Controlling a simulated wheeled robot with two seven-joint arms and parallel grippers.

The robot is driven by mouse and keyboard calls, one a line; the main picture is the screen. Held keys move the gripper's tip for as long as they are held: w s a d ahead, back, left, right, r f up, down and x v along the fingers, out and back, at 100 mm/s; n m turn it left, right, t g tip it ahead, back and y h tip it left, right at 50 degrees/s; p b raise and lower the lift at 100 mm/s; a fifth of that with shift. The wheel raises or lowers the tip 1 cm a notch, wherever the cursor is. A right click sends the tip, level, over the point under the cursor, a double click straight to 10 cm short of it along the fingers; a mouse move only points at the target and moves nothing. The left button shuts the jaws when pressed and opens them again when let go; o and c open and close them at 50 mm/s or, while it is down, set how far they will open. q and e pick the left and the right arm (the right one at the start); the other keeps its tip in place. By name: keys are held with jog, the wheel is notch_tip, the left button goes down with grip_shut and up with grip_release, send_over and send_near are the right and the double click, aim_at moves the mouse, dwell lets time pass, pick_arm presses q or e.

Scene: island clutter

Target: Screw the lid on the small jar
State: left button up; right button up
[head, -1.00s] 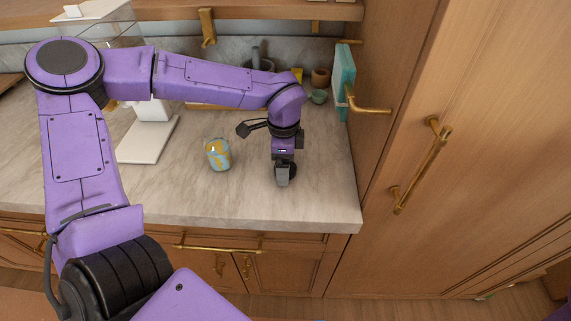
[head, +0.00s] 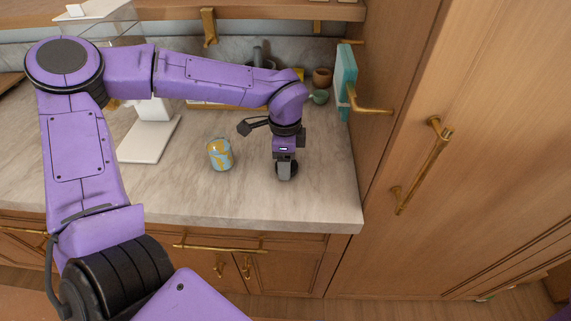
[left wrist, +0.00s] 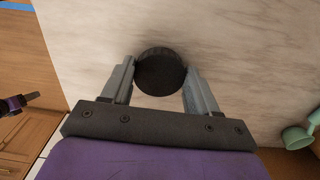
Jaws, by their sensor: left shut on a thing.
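The small jar (head: 220,154), light blue with yellow patches, stands upright on the marble counter to the left of my left gripper. My left gripper (head: 286,172) points down over the counter near its right end. Its fingers are shut on a round black lid (left wrist: 160,70), which shows between the fingertips in the left wrist view. The lid is mostly hidden behind the fingers in the head view. I cannot tell whether it touches the counter. A purple and dark part at the left edge of the left wrist view may be my right gripper (left wrist: 22,103); its fingers are too small to judge.
A green cup (head: 320,97) and a brown pot (head: 322,77) stand at the back right. A teal board (head: 346,75) is by the tall wooden cabinet (head: 480,150). A white stand (head: 150,140) is left of the jar. The counter between jar and gripper is clear.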

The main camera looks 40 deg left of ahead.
pick_arm(q)
notch_tip(320, 180, up, 9)
jog(key=b, duration=0.1)
dwell(0.3)
